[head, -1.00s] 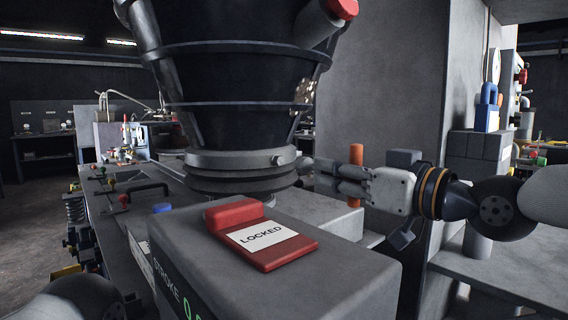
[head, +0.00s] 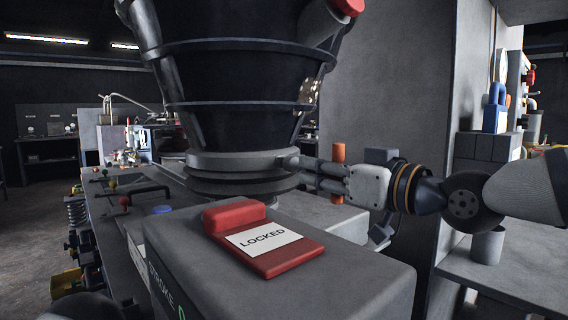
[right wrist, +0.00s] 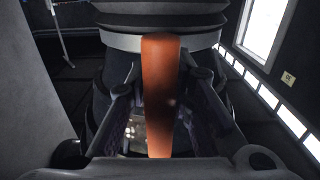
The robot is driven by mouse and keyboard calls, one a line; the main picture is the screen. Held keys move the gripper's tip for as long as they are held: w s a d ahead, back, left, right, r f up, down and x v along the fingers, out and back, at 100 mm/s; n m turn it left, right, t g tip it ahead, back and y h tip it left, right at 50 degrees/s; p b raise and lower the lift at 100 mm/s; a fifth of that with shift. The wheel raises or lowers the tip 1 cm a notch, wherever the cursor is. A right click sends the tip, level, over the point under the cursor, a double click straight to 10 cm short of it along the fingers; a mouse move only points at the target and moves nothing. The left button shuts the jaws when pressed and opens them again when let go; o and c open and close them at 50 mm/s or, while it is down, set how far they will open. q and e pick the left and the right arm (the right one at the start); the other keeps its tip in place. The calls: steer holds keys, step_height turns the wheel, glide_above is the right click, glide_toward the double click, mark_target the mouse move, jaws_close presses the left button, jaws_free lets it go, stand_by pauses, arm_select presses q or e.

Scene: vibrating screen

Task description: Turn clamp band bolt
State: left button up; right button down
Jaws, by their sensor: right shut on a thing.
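The dark conical hopper ends in a grey clamp band (head: 235,163) above a dark ribbed sleeve. A short grey bolt end (head: 290,157) sticks out on the band's right side. My right gripper (head: 325,177) comes in from the right with its fingers pointing at the band. It is shut on an upright orange handle (head: 338,153), whose middle its fingers hide. In the right wrist view the handle (right wrist: 161,95) stands between the two fingers, with the band behind it. A grey shaft reaches from the fingers to the bolt; I cannot tell whether they touch. My left gripper is out of view.
A red LOCKED cover (head: 238,215) sits on the grey housing (head: 345,275) in front of the hopper. A grey wall (head: 395,90) stands behind my right arm. A grey cup (head: 487,246) and a blue padlock (head: 495,110) are at the right.

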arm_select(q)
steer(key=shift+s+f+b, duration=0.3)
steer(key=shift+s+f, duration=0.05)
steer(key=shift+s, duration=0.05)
arm_select(e)
steer(key=shift+x, duration=1.05)
steer(key=m, duration=0.3)
steer(key=shift+r+m, duration=0.1)
steer(key=shift+m, duration=0.2)
steer(key=m, duration=1.1)
steer(key=shift+m, duration=0.4)
steer(key=m, duration=0.4)
steer(key=shift+m, duration=0.3)
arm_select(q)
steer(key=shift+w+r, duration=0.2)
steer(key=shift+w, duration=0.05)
